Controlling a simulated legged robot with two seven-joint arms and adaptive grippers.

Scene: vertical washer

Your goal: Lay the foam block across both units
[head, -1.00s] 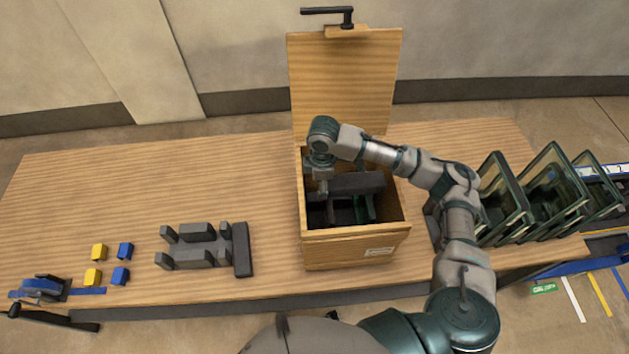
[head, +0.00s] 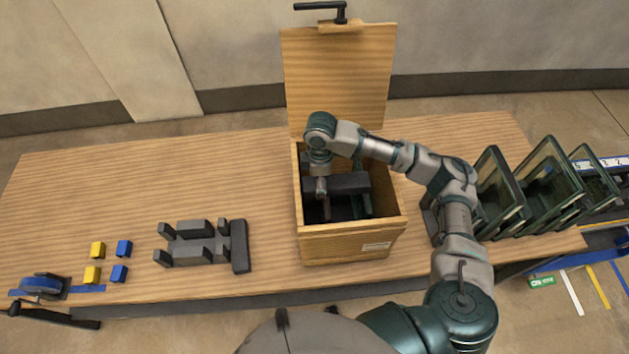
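A wooden box (head: 345,243) stands open on the table. Upright dark green parts, which look like the units (head: 361,196), are partly visible inside it. A dark grey foam block (head: 350,183) lies crosswise in the box opening, above these parts. I cannot tell whether it touches them. My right gripper (head: 321,188) points down into the box at the block's left part. It appears shut on the block, with one finger in front and the far side hidden. My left gripper is not in view.
The box's lid (head: 335,75) stands upright behind it. Grey foam pieces (head: 203,243), yellow and blue cubes (head: 97,250) and a blue tape dispenser (head: 42,285) lie at left. Dark glass-sided bins (head: 545,190) stand at right. The table's back left is clear.

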